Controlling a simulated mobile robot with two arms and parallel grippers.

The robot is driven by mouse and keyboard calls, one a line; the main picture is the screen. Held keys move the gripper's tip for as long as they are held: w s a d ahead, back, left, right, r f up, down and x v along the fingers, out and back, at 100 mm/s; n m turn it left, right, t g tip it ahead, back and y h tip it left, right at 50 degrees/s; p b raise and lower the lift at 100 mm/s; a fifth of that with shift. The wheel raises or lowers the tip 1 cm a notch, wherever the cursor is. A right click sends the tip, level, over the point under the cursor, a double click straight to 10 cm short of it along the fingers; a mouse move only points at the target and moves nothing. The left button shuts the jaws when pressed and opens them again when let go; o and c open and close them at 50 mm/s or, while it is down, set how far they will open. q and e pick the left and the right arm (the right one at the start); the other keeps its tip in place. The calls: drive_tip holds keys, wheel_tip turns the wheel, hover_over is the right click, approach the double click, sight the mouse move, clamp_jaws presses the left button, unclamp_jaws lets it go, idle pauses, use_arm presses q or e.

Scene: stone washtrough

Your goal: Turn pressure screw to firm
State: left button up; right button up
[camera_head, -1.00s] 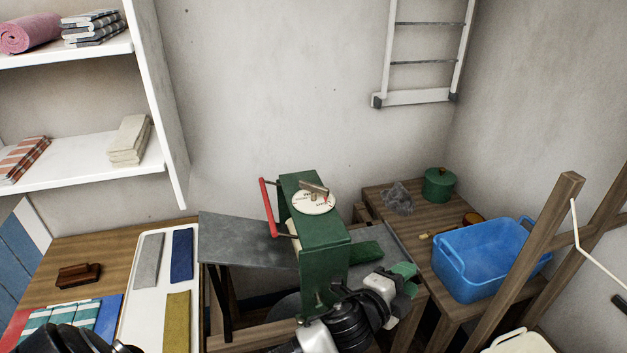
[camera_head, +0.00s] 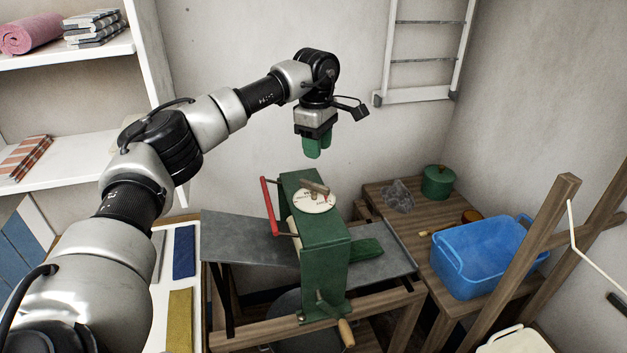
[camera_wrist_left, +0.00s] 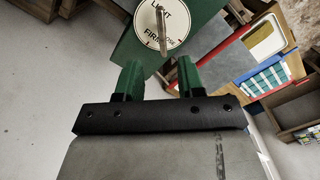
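The green press (camera_head: 325,243) stands at the middle of the head view. On its top is the pressure screw, a bar handle (camera_head: 314,187) over a round white dial (camera_head: 314,204). In the left wrist view the dial (camera_wrist_left: 173,27) reads LIGHT and FIRM, and the bar (camera_wrist_left: 162,32) lies across it. My left gripper (camera_head: 318,154) hangs fingers-down above and a little behind the screw, apart from it. The left wrist view shows its green fingers (camera_wrist_left: 160,72) open with nothing between them. My right gripper is not in view.
A red handle (camera_head: 268,206) is on the press's left side, and a wooden-gripped crank (camera_head: 346,332) is low in front. A metal tray (camera_head: 240,237) extends left. A blue tub (camera_head: 483,258) and a green pot (camera_head: 438,183) stand on the right table. Air above the press is free.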

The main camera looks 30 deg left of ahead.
sight(314, 183)
use_arm(q)
drive_tip(key=f+p, duration=0.1)
drive_tip(key=f, duration=0.2)
drive_tip(key=f+p, duration=0.1)
drive_tip(key=f, duration=0.2)
drive_tip(key=f+p, duration=0.1)
drive_tip(key=f, duration=0.2)
drive_tip(key=shift+s+a, duration=0.1)
drive_tip(key=shift+a, duration=0.3)
drive_tip(key=shift+f, duration=0.65)
clamp_jaws()
